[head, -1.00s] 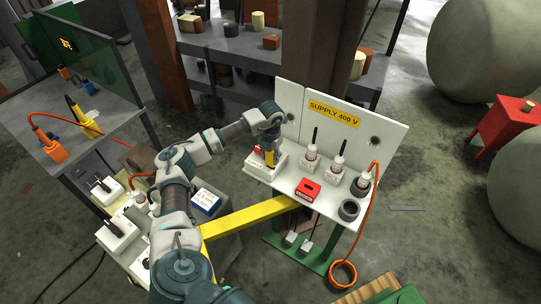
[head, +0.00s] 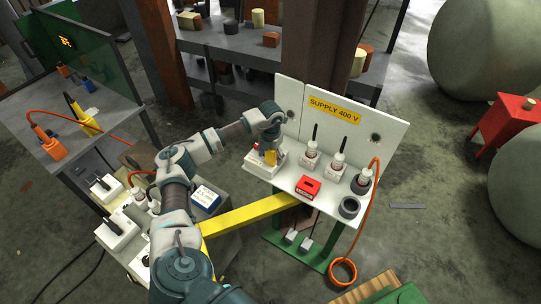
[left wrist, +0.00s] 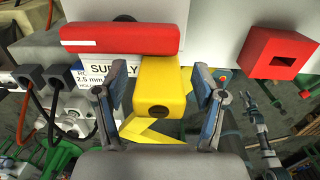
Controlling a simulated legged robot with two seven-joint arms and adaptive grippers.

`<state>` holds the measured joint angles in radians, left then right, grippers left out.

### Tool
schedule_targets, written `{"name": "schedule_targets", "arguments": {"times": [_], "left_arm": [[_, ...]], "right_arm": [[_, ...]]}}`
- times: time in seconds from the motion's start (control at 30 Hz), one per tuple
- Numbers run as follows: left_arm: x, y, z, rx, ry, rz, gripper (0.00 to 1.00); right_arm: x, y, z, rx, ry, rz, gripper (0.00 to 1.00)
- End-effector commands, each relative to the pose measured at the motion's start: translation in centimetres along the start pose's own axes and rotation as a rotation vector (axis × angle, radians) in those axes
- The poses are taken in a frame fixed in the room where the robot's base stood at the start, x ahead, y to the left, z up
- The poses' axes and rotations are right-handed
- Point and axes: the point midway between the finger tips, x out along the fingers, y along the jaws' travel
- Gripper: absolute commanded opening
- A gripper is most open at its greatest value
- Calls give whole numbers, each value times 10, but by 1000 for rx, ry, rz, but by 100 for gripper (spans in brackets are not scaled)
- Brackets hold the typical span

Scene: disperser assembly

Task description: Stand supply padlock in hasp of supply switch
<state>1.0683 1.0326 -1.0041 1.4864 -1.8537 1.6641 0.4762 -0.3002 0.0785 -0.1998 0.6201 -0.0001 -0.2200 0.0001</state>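The yellow padlock (head: 271,157) stands at the supply switch (head: 262,167), a white box at the left end of the white shelf. In the left wrist view the padlock (left wrist: 160,88) shows its keyhole face, beside the switch's red handle (left wrist: 120,39). The shackle and hasp are hidden, so I cannot tell whether the shackle is in the hasp. My left gripper (head: 271,140) is over the padlock. In the left wrist view its fingers (left wrist: 161,100) are spread on both sides of the padlock, with narrow gaps.
A red block (head: 308,188) with a square recess lies right of the switch. Two white units with black rods (head: 311,152) and a grey ring (head: 349,207) stand further right. An upright panel (head: 350,117) marked SUPPLY 400 V backs the shelf. An orange cable hangs at its right.

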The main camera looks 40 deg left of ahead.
Motion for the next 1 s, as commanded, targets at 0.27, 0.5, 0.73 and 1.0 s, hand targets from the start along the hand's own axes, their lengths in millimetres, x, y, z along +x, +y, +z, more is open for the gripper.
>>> {"name": "schedule_targets", "arguments": {"times": [0.27, 0.5, 0.73, 1.0], "left_arm": [[-10, 0, 0, 0, -2, 0, 70], [-59, 0, 2, 0, -4, -1, 70], [-103, 0, 2, 0, -2, -2, 70], [-118, 1, 2, 0, 1, -1, 70]], "right_arm": [[0, 4, 1, -2, 1, 3, 40], [0, 2, 1, -1, 1, 1, 40], [0, 2, 1, -1, 1, 1, 40], [0, 1, 0, -1, 1, 1, 40]]}}
